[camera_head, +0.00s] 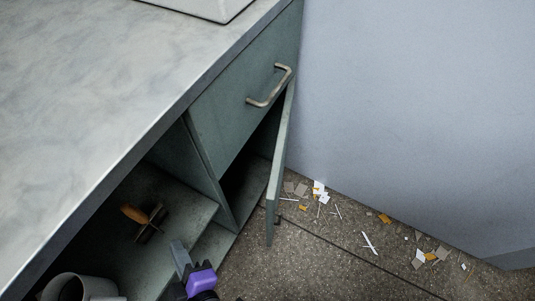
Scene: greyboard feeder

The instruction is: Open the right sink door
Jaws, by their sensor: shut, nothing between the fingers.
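The green cabinet door (281,165) under the drawer stands swung outward, seen nearly edge-on, close to the wall on the right. A dark opening (247,178) shows behind it to the left. My gripper (179,252) is at the bottom of the view, a grey finger part with a purple body behind it. It is shut and empty, in front of the open shelf, to the left of the door and apart from it. The lower part of my gripper is cut off by the frame.
A drawer front with a metal handle (270,86) sits above the door. A grey countertop (110,70) overhangs at left. The open shelf holds a wooden-handled tool (135,214) and a white container (80,288). Paper scraps litter the floor (330,255) right of the door.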

